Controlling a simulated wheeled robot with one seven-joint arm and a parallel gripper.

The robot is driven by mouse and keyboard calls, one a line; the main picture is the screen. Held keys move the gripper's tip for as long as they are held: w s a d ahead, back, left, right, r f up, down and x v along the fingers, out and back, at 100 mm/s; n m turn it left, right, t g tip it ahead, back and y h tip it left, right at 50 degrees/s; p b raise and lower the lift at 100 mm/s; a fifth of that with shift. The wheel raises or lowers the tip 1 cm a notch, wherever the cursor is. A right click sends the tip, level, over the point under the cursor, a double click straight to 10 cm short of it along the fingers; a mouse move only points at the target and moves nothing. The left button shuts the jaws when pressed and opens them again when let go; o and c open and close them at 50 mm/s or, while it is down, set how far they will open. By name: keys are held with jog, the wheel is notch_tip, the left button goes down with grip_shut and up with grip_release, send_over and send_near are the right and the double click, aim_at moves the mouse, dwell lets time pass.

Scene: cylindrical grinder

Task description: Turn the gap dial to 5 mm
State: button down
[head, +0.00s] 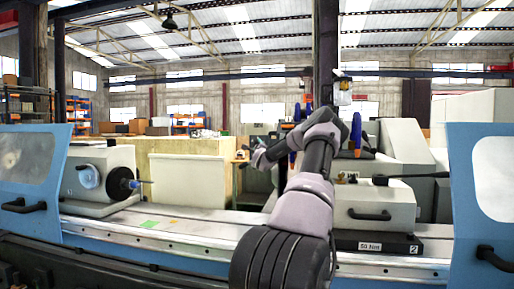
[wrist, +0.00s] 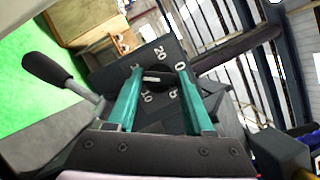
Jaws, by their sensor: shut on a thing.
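The gap dial (wrist: 152,77) is a dark round knob with a pale mark, on a dark plate with white numbers; 20, 0, 5 and 10 are readable, and another at the left is partly hidden by a finger. The pale mark lies roughly crosswise in the wrist view; I cannot tell exactly which number it points to. My gripper (wrist: 158,76) has its teal fingers on either side of the dial and is shut on it. In the head view my gripper (head: 243,160) is small and reaches left over the machine; the dial cannot be made out there.
A lever with a black grip (wrist: 48,70) stands close left of my fingers. A headstock with a spindle (head: 105,180) is at the left of the machine bed. A grey block with a handle (head: 372,205) is at the right. Blue doors (head: 40,150) flank the opening.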

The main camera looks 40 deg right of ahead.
jog(key=n+g, duration=0.1)
jog(key=n, duration=0.3)
jog(key=n+g+y, duration=0.1)
jog(key=n+g, duration=0.1)
jog(key=n, duration=0.2)
jog(key=n+g+y, duration=0.1)
jog(key=n, duration=0.3)
jog(key=shift+w+a+r+n, duration=0.15)
jog(key=shift+a+r+n, duration=0.05)
jog(key=shift+r+n, duration=0.2)
jog(key=n+g, duration=0.3)
jog(key=n, duration=0.1)
jog(key=shift+w+a+h, duration=0.1)
jog(key=shift+h, duration=0.3)
jog(key=n+g+h, duration=0.1)
jog(key=n, duration=0.2)
jog(key=shift+g, duration=0.4)
jog(key=shift+f+n+g+h, duration=0.1)
jog(key=shift+n+g+h, duration=0.45)
jog(key=shift+n, duration=0.45)
jog(key=shift+f, duration=0.1)
